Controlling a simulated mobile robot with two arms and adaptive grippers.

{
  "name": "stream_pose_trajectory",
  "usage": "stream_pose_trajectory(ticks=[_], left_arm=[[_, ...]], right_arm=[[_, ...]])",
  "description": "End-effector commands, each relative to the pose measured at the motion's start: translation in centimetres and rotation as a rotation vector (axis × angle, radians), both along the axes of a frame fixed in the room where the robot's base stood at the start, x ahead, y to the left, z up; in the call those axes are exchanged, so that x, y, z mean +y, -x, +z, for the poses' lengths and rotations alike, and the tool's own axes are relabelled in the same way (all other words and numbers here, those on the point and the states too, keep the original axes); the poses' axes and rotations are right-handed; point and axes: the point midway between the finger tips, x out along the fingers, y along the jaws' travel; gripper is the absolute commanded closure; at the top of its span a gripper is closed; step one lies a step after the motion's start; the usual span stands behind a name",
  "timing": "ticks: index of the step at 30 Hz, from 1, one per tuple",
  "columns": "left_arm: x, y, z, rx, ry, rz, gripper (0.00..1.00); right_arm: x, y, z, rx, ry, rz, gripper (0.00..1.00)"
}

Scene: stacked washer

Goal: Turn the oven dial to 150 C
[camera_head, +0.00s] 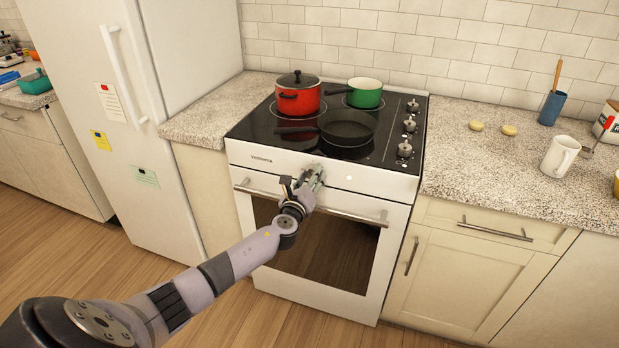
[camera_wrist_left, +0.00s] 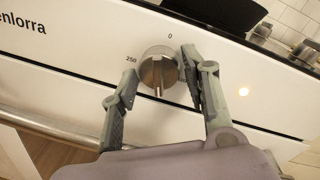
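The oven dial (camera_wrist_left: 158,72) is a round silver knob on the white front panel (camera_wrist_left: 75,45) of the oven. A "0" is printed above it and "250" to its left; I see no 150 mark. Its raised grip bar runs up and down in the left wrist view, the near end pointing down. My left gripper (camera_wrist_left: 160,66) is open around the dial, one finger on each side. The right finger is close against the rim, perhaps touching; a small gap shows at the left finger. In the head view my left gripper (camera_head: 308,178) covers most of the dial.
The oven door handle (camera_head: 340,209) runs below the panel. A red pot (camera_head: 297,98), a green pot (camera_head: 364,95) and a dark pan (camera_head: 347,128) stand on the cooktop. Several burner knobs (camera_head: 405,149) line its right side. A small light (camera_wrist_left: 243,91) glows right of the dial.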

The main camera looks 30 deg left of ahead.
Motion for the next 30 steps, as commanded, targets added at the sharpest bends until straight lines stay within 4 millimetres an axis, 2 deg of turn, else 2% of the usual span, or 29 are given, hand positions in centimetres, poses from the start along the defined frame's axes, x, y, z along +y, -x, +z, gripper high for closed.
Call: stream_pose_trajectory(ticks=[5,13,17,20,30], left_arm=[[0.0,0.0,0.1,-0.002,0.0,0.001,0.45],[0.0,0.0,0.2,-0.003,0.0,0.002,0.45],[-0.2,0.8,0.1,-0.002,0.0,0.001,0.45],[-0.6,2.0,0.1,-0.002,0.001,0.0,0.45],[-2.6,8.6,0.2,0.001,0.001,0.0,0.45]], right_arm=[[0.0,0.0,0.0,0.0,0.0,0.0,1.0],[-0.2,0.0,0.0,0.001,0.002,0.001,1.0],[-0.2,0.0,0.0,0.0,0.002,0.001,1.0],[-0.1,0.0,0.0,0.0,0.001,0.001,1.0],[0.0,0.0,0.0,0.0,0.0,0.0,1.0]])
